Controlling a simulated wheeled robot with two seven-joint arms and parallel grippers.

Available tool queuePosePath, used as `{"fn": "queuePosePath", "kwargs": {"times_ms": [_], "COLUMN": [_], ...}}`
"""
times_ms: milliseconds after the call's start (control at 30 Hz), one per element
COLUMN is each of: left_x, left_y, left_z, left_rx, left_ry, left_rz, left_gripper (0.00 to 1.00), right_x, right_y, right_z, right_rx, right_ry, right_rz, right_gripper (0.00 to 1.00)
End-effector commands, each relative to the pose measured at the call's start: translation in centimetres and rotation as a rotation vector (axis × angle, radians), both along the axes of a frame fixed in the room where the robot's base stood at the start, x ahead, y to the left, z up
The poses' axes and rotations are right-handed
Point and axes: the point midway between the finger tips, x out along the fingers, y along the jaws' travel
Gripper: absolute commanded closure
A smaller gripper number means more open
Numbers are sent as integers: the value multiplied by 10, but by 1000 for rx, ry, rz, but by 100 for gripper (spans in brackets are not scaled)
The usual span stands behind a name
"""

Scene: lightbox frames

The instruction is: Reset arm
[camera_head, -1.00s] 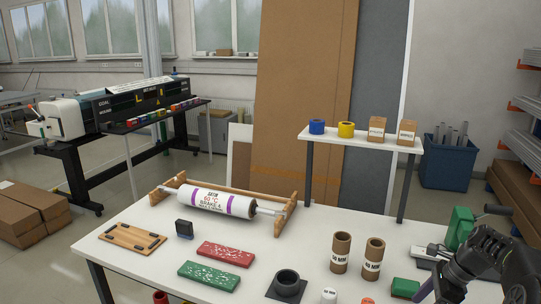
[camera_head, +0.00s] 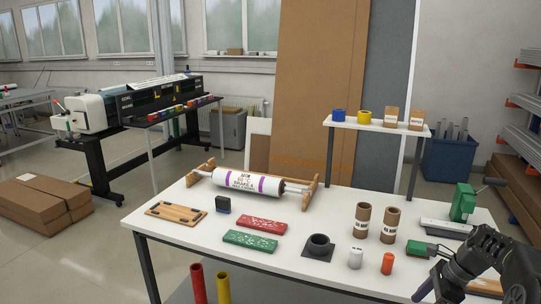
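My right arm comes in at the lower right of the head view. Its gripper (camera_head: 425,290) sits low near the front right of the white table (camera_head: 190,236). Its fingers show only in part, so I cannot tell whether it is open or shut. It is close to a green-ended tool (camera_head: 421,248), and I cannot tell if they touch. My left arm and gripper are out of view.
On the table are a roll in a wooden cradle (camera_head: 308,190), red (camera_head: 262,224) and green (camera_head: 250,241) blocks, brown tubes (camera_head: 390,224), a white bottle (camera_head: 355,258), an orange bottle (camera_head: 387,264) and a green press (camera_head: 463,203). Red (camera_head: 198,284) and yellow (camera_head: 223,289) tubes stand at the front.

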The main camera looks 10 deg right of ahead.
Motion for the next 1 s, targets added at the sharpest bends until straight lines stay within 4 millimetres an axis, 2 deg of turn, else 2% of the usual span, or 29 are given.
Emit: {"fn": "queuePosePath", "kwargs": {"times_ms": [167,367,467,567,667,767,867,900,967,1000], "left_x": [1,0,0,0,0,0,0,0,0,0], "left_y": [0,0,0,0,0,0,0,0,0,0], "left_z": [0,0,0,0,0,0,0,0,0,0], "left_rx": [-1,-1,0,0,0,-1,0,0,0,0], "left_ry": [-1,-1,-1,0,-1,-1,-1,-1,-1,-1], "left_rz": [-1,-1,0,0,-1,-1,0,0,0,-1], "left_gripper": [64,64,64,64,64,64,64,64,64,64], "right_x": [15,27,30,33,32,23,2,-10,-31,-47], "right_y": [-16,-27,-26,-13,12,55,115,140,179,203], "right_z": [-2,-23,-45,-76,-116,-161,-206,-222,-241,-252], "right_rx": [-88,-207,-276,-343,-408,-465,-503,-513,-517,-512], "right_ry": [-95,-187,-227,-263,-297,-335,-381,-400,-431,-452], "right_rz": [80,197,286,406,562,754,982,1071,1196,1277], "right_gripper": [30,30,30,30,30,30,30,30,30,30]}}
